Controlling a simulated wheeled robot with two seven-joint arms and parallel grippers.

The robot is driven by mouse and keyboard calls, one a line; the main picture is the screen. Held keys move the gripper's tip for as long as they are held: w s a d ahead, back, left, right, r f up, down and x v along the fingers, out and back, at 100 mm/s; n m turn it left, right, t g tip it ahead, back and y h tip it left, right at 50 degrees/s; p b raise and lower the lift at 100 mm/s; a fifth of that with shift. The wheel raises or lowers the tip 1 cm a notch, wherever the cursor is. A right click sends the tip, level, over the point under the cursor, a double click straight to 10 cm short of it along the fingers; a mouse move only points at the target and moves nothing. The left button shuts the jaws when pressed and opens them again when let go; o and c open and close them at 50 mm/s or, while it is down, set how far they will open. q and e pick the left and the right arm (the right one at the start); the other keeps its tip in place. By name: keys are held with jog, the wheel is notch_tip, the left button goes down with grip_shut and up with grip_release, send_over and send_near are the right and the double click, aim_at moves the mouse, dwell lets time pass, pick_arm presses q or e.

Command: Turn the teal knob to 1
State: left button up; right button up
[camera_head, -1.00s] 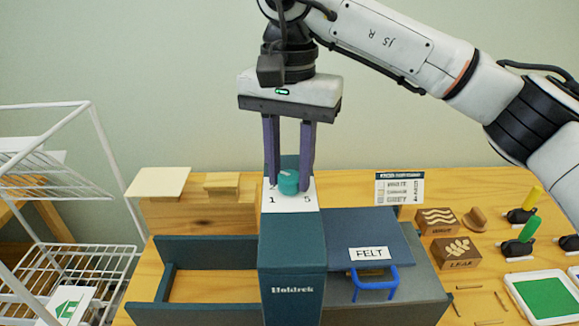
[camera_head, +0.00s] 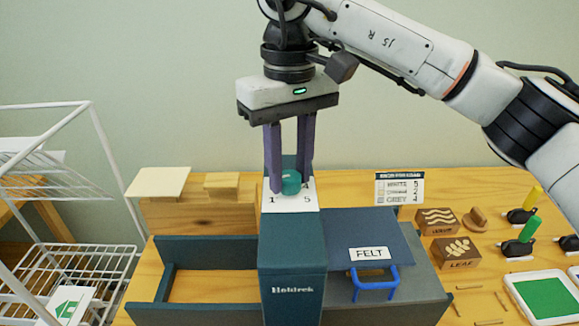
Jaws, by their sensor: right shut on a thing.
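The teal knob (camera_head: 291,182) sits on a white dial plate (camera_head: 290,203) on top of the dark teal Holdrek box (camera_head: 292,262). The numbers 1 and 5 show on the near part of the plate, 1 at the left and 5 at the right; other marks are partly hidden. My right gripper (camera_head: 290,186) points straight down, its two purple fingers shut on the knob from either side. Where the knob's pointer faces is hidden or too small to tell. My left gripper is not in view.
A dark lid with a FELT label (camera_head: 370,253) and a blue handle (camera_head: 376,284) lies right of the box. An open dark-walled compartment (camera_head: 210,250) is at left. Stamp blocks (camera_head: 439,221) and a green pad (camera_head: 547,297) are farther right. A white wire rack (camera_head: 90,262) stands left.

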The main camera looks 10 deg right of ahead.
aim_at(290, 175)
jog(key=shift+r+n, duration=0.15)
jog(key=shift+n, duration=0.75)
jog(key=o, duration=1)
jog(key=shift+o, duration=0.2)
notch_tip(290, 175, up, 10)
jog(key=shift+r, duration=0.1)
